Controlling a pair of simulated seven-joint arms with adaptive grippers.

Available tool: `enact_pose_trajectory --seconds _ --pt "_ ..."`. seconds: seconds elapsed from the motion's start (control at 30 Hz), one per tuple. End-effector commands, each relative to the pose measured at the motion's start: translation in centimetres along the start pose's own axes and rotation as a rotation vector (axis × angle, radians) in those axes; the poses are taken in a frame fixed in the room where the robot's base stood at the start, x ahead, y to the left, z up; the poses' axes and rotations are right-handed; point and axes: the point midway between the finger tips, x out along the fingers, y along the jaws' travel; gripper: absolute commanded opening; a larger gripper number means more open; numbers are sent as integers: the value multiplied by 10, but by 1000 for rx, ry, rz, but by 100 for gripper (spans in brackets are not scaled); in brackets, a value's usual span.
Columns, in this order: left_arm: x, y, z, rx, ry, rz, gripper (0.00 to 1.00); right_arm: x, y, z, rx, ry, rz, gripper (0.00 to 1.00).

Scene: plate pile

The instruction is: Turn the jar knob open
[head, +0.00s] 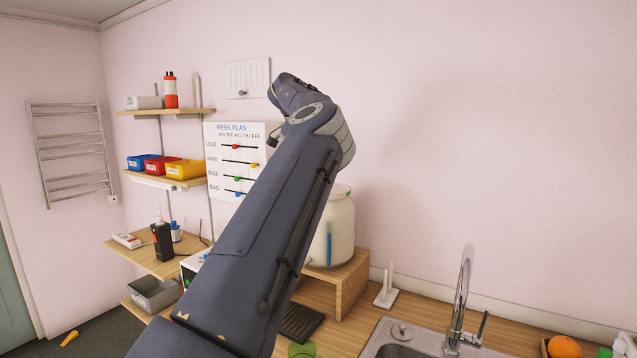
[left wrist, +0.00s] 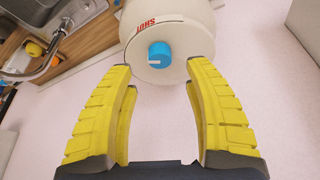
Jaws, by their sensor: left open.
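The cream jar (head: 338,222) stands on a wooden stand (head: 350,284) in the head view, partly hidden behind my arm. In the left wrist view the jar (left wrist: 185,25) appears upside down, with red SHUT lettering beside its round blue knob (left wrist: 160,54). The knob has a white mark on it that points left in this view. My left gripper (left wrist: 158,66) is open, its yellow fingers on either side of the knob in the picture, with nothing between them. I cannot tell how far the tips are from the knob. The head view does not show either gripper.
A sink with a tap (head: 460,305) is to the right of the stand. A white upright holder (head: 386,290) stands on the counter between them. Wall shelves with coloured bins (head: 185,169) and a week-plan board (head: 232,150) are at the left.

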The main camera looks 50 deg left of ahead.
Motion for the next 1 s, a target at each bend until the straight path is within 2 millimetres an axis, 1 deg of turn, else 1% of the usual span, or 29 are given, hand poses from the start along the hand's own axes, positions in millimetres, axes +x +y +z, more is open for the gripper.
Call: enact_pose_trajectory --seconds 0.03,0.1,0.2,0.4,0.6,0.9,1.0 --pt "9 0 0 0 -2 1 52 0 0 0 0 0 0 44" --pt "19 0 0 -1 -2 1 52 0 0 0 0 0 0 44" --pt "32 0 0 1 -1 1 52 0 0 0 0 0 0 44" --pt "48 0 0 1 0 0 52 0 0 0 0 0 0 44" --pt "54 0 0 1 1 0 52 0 0 0 0 0 0 44" --pt "54 0 0 1 1 0 53 0 0 0 0 0 0 44" --pt "54 0 0 1 1 0 42 0 -1 0 0 0 -1 44"
